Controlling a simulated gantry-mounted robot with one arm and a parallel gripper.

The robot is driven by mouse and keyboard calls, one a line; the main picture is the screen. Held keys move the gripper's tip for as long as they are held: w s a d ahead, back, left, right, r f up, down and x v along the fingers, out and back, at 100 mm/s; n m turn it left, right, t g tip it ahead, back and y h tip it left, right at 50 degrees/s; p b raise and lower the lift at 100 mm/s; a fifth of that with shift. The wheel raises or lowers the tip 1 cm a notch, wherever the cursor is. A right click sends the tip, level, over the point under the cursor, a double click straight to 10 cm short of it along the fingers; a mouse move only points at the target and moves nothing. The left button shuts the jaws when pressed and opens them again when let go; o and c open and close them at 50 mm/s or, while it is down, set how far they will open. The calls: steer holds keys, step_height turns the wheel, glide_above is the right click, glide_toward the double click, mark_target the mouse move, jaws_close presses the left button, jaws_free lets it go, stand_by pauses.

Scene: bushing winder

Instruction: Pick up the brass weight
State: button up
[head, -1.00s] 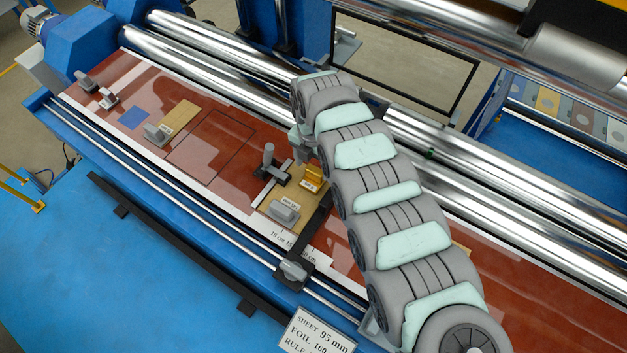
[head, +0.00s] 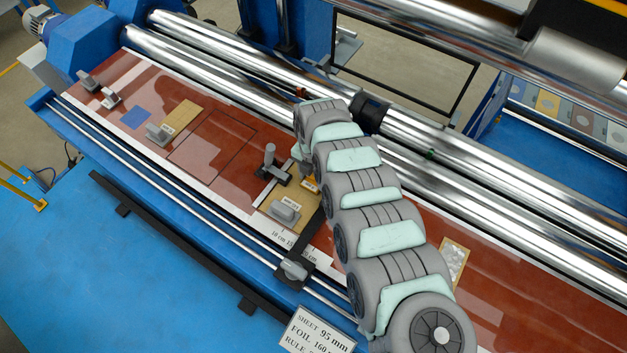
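The brass weight (head: 309,185) sits on the tan pad (head: 269,208) on the red-brown bed. My gripper (head: 306,170) is at the weight, pointing down, mostly hidden behind my wrist. I cannot tell whether its fingers touch the weight or how far apart they are. A grey labelled weight (head: 286,212) stands on the same pad, to the lower left of the brass one.
A dark upright post on a base (head: 270,163) stands close left of my gripper. A black crossbar (head: 306,238) runs past the pad to the front rail. Long chrome rollers (head: 230,98) lie behind.

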jaws_close()
stand_by(0.3)
stand_by(0.4)
